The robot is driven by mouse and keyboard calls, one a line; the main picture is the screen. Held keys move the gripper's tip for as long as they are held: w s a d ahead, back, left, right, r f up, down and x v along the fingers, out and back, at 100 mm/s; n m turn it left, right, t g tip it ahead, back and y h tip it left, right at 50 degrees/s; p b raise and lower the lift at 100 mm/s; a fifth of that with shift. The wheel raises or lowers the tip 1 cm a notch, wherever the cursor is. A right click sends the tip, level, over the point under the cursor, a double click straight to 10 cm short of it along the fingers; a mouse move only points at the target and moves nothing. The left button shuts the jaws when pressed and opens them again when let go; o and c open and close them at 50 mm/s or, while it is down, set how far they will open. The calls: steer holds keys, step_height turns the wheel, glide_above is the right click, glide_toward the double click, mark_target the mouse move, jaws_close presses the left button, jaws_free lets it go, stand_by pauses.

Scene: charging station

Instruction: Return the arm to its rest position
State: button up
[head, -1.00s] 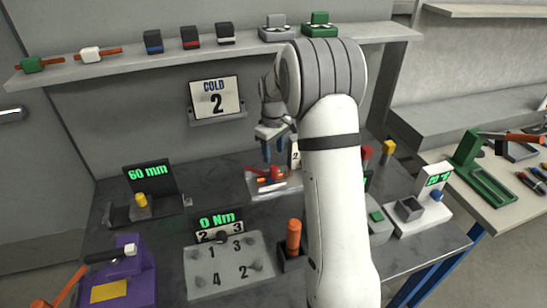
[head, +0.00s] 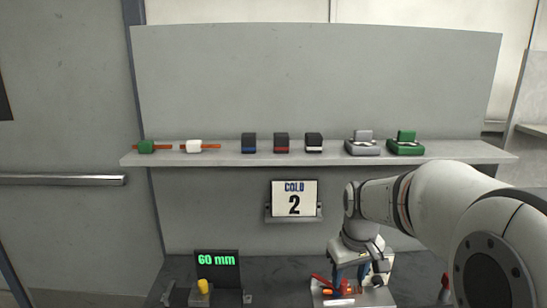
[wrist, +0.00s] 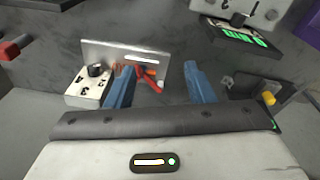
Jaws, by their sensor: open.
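My gripper (head: 350,275) is at the end of my white arm, low over the bench at the right of the head view. Its two blue fingers are apart with nothing between them. In the wrist view my gripper (wrist: 155,85) is also open and empty, above the grey bench top. Beyond the fingers is a light metal tray (wrist: 95,50) with red and orange pieces. In the head view this tray (head: 375,298) shows just below the fingers; I cannot tell the exact gap.
A shelf (head: 300,158) with several small blocks runs along the wall above the bench. A "COLD 2" sign (head: 294,199) hangs below it. A 60 mm display (head: 217,268) with a yellow knob (head: 203,286) stands at the left. A white numbered box (wrist: 88,88) sits beside the tray.

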steer(key=s+a+m+t, duration=0.1)
steer(key=s+a+m, duration=0.1)
steer(key=s, duration=1.4)
steer(key=shift+s+m, duration=0.35)
steer(key=shift+m, duration=0.25)
steer(key=shift+a+r, duration=0.1)
